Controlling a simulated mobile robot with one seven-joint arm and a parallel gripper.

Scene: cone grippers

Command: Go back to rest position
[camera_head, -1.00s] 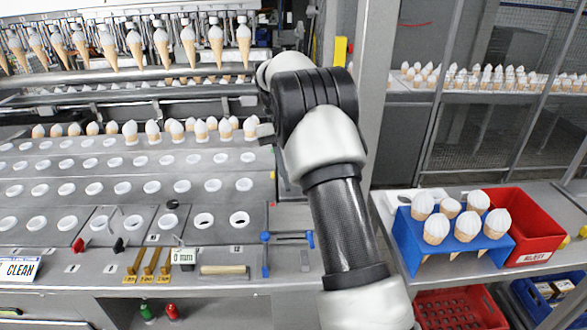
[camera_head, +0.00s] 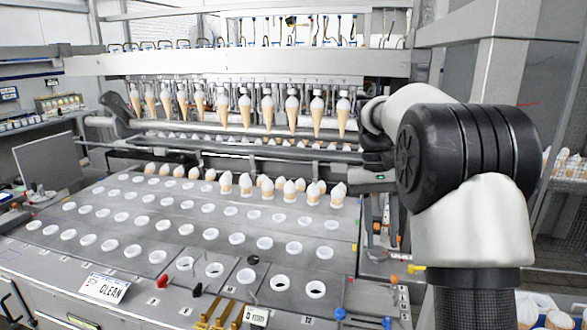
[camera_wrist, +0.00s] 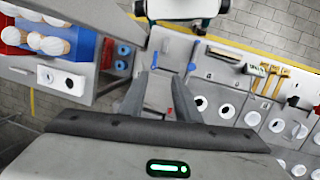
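My gripper (camera_wrist: 161,78) shows in the wrist view with its two grey fingers apart and nothing between them. It points down over the grey machine edge and the floor side. Cones with white tops (camera_head: 269,108) hang in a row under the machine's bar. More cones (camera_head: 246,184) stand in the back row of the perforated plate. In the wrist view a blue holder (camera_wrist: 84,45) with white-topped cones (camera_wrist: 50,45) is at upper left.
The grey plate (camera_head: 180,212) has several rows of empty white-rimmed holes. A "CLEAN" sign (camera_head: 105,288) and yellow-handled tools (camera_head: 215,314) lie along its front. More cones (camera_head: 563,160) sit on a shelf at far right. Tiled floor (camera_wrist: 262,25) shows in the wrist view.

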